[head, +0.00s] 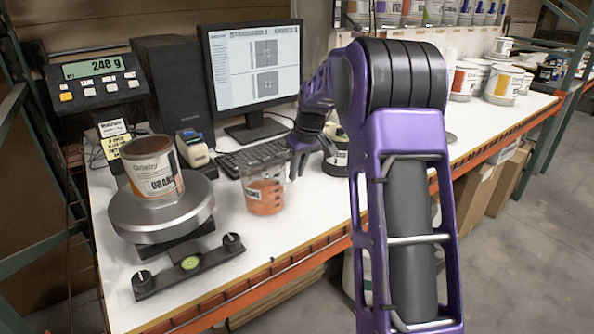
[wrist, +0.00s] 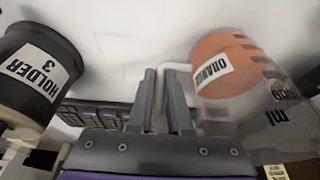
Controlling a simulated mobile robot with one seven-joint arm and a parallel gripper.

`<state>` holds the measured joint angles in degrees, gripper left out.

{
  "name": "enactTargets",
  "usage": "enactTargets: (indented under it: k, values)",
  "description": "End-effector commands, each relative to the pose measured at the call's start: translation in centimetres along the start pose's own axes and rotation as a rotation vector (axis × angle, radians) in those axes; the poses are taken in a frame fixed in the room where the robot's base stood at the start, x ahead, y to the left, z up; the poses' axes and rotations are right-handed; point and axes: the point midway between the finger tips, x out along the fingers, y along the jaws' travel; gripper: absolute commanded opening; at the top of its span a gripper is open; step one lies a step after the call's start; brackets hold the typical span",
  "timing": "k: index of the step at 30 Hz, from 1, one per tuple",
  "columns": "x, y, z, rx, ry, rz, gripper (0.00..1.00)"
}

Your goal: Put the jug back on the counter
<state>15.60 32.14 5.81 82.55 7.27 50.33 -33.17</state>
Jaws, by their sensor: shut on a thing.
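The jug (head: 266,185) is clear and holds orange liquid. It is upright at the counter (head: 318,215), right of the scale; I cannot tell whether its base touches. In the wrist view the jug (wrist: 222,65) shows its ORANGE label and measuring marks on the right. My gripper (wrist: 162,78) is shut on the jug's pale handle (wrist: 176,66). In the head view my gripper (head: 297,166) is at the jug's right side, partly hidden by its own wrist.
An Odaby orange can (head: 152,172) stands on the scale (head: 160,214), whose display (head: 95,68) is lit. A keyboard (head: 250,158) and monitor (head: 252,70) are behind the jug.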

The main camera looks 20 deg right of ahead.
Motion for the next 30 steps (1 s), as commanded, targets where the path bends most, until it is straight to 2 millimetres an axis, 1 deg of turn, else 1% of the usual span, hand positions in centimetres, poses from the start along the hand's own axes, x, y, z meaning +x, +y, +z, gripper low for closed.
enactTargets:
  k: [2,3,7,15,19,23,30]
  values:
    - [0.3,0.0,0.0,0.001,0.002,0.000,0.00]
    - [0.2,0.0,0.1,0.000,0.000,0.000,0.24]
    - [0.2,0.0,0.1,0.000,0.000,0.000,0.47]
    - [0.1,0.0,0.1,0.000,0.000,0.000,0.47]
    - [-0.7,0.0,-0.1,0.000,0.001,0.001,0.47]
    - [-2.9,0.1,-0.1,0.001,0.002,0.002,0.47]
    - [-8.2,0.1,-0.1,0.000,0.004,0.002,0.47]
